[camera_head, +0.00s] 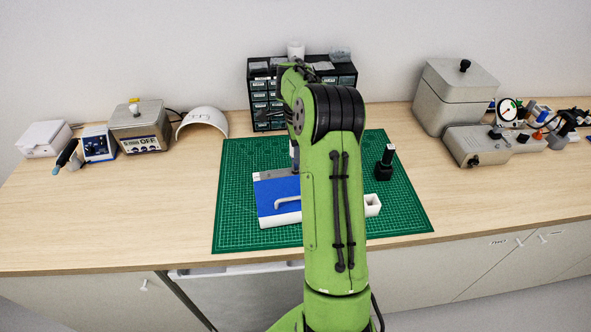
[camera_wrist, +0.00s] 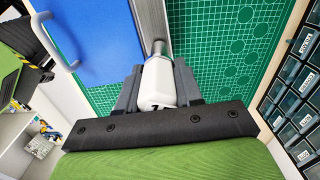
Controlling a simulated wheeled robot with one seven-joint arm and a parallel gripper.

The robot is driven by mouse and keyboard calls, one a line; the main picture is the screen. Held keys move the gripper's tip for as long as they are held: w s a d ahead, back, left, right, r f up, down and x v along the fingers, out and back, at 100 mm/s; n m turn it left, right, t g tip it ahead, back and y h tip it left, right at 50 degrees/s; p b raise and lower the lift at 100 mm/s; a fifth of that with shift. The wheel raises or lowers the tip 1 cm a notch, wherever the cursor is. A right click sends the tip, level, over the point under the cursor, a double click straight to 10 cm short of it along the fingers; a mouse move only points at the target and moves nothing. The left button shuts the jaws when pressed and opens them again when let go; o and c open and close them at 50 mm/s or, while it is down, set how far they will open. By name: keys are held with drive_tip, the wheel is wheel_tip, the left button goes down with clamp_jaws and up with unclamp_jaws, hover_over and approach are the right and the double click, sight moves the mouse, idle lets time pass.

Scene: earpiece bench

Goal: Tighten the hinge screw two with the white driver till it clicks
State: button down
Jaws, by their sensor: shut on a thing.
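The white driver (camera_wrist: 160,84) is held between the grey jaws of my gripper (camera_wrist: 155,92) in the wrist view. It has a dark mark near its rear end. Its metal shaft (camera_wrist: 158,48) points at the grey metal strip (camera_wrist: 149,18) along the edge of the blue panel (camera_wrist: 100,35). I cannot tell whether the tip touches anything. Hinge screw two cannot be made out. In the head view the blue panel (camera_head: 275,191) with its white handle (camera_head: 287,201) lies on the green mat (camera_head: 235,165); my arm hides most of the gripper and driver.
A black upright tool with a white top (camera_head: 384,163) and a small white open box (camera_head: 372,204) stand on the mat's right. A drawer cabinet (camera_head: 267,100) is behind. A grey box (camera_head: 455,97) stands at right, a power unit (camera_head: 138,127) at left. The mat's front right is clear.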

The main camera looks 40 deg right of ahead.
drive_tip(key=m, duration=0.1)
drive_tip(key=m+b, duration=0.2)
drive_tip(key=m, duration=0.1)
drive_tip(key=shift+s+a+f, duration=0.1)
drive_tip(key=shift+f, duration=0.15)
drive_tip(key=shift+r+m, duration=0.2)
drive_tip(key=shift+m, duration=0.3)
drive_tip(key=m+b, duration=0.2)
drive_tip(key=shift+a+f+m, duration=0.1)
drive_tip(key=shift+f+m, duration=0.1)
drive_tip(key=shift+m, duration=0.1)
drive_tip(key=shift+r+m+b, duration=0.1)
drive_tip(key=shift+m+b, duration=0.3)
drive_tip(key=shift+m, duration=0.7)
drive_tip(key=shift+r, duration=0.2)
